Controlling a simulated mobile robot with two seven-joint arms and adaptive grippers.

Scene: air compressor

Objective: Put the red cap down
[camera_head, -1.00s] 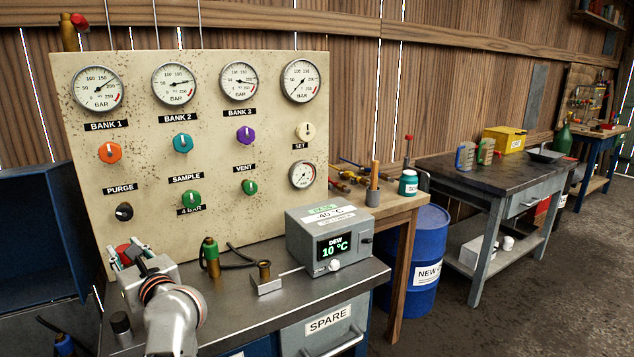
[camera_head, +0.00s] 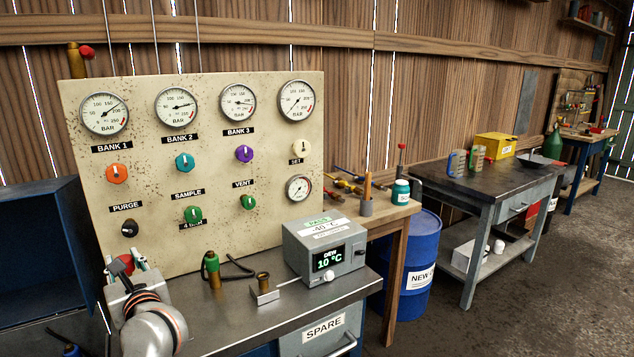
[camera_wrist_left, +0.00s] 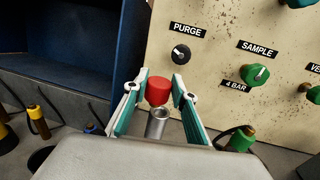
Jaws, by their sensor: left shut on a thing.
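The red cap (camera_wrist_left: 158,90) is between the fingertips of my left gripper (camera_wrist_left: 158,94) in the left wrist view. The gripper is shut on it. In the head view the cap (camera_head: 122,265) shows partly, between the fingers of my left gripper (camera_head: 124,268), at the left front of the gauge panel. A short grey metal tube (camera_wrist_left: 156,122) shows just below the cap in the wrist view; I cannot tell whether they touch. My wrist hides the bench under the gripper in the head view. My right gripper is not in view.
The gauge panel (camera_head: 225,235) stands behind the workbench (camera_head: 225,318). A green-topped brass fitting (camera_head: 212,268), a brass piece on a bracket (camera_head: 263,288) and the dew meter (camera_head: 325,250) stand to the gripper's right. A blue cabinet (camera_head: 45,245) is at left.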

